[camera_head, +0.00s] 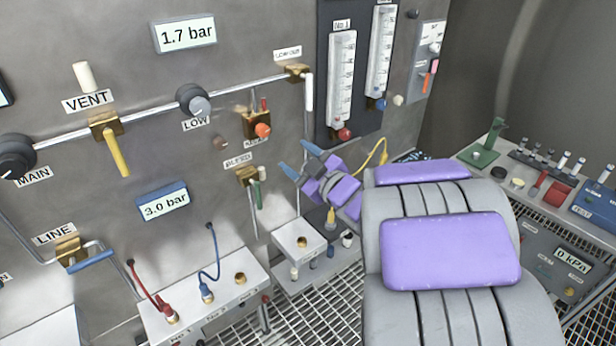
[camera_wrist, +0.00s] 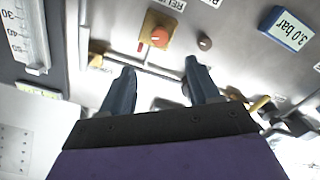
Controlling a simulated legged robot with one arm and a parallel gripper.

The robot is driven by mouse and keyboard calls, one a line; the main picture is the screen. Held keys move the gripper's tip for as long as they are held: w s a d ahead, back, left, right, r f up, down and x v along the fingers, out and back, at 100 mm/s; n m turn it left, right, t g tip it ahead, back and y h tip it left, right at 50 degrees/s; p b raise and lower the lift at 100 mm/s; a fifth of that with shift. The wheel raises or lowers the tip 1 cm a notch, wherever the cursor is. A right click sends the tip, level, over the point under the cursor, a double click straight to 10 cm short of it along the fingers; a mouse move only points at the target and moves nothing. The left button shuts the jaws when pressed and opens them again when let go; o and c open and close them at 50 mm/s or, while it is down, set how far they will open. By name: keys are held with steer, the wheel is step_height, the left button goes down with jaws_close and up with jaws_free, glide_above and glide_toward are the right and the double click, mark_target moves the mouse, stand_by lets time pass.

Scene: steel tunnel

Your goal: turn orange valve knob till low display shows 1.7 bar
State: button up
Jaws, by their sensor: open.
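The orange valve knob (camera_head: 263,130) sits on a brass block on the steel wall panel, right of the LOW knob (camera_head: 195,103). The knob also shows in the wrist view (camera_wrist: 159,37), beyond and between my fingertips. The upper display (camera_head: 187,34), above the LOW line, reads 1.7 bar. My gripper (camera_head: 297,158) is open and empty, below and right of the orange knob. Its two blue fingers (camera_wrist: 158,70) are apart and not touching the knob. Part of the knob's label is hidden in the head view.
A lower display (camera_head: 163,202) reads 3.0 bar. A yellow lever (camera_head: 117,152) stands at VENT. A green-handled valve (camera_head: 257,190) sits below the orange knob, and flowmeter tubes (camera_head: 341,80) stand to its right. Hose boxes (camera_head: 205,290) lie below.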

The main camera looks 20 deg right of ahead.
steer(key=shift+b+v, duration=1.25)
steer(key=shift+v, duration=0.35)
steer(key=s+d+f+m+g+h, duration=0.7)
steer(key=s+f+m+g+h, duration=0.1)
steer(key=s+f+h, duration=0.15)
steer(key=s+a+f+g+y, duration=0.1)
steer(key=s+a+f+g, duration=0.1)
steer(key=s, duration=0.6)
steer(key=s+a+f+m+g+y, duration=0.1)
steer(key=s+a+f+g, duration=0.1)
steer(key=s+a+g, duration=0.3)
steer(key=s+a+f+m+g+y, duration=0.1)
steer(key=s+a+g, duration=0.3)
steer(key=s, duration=0.9)
steer(key=shift+s+a+f+y, duration=0.2)
steer(key=shift+a+f+y, duration=0.25)
steer(key=shift+a+f, duration=0.35)
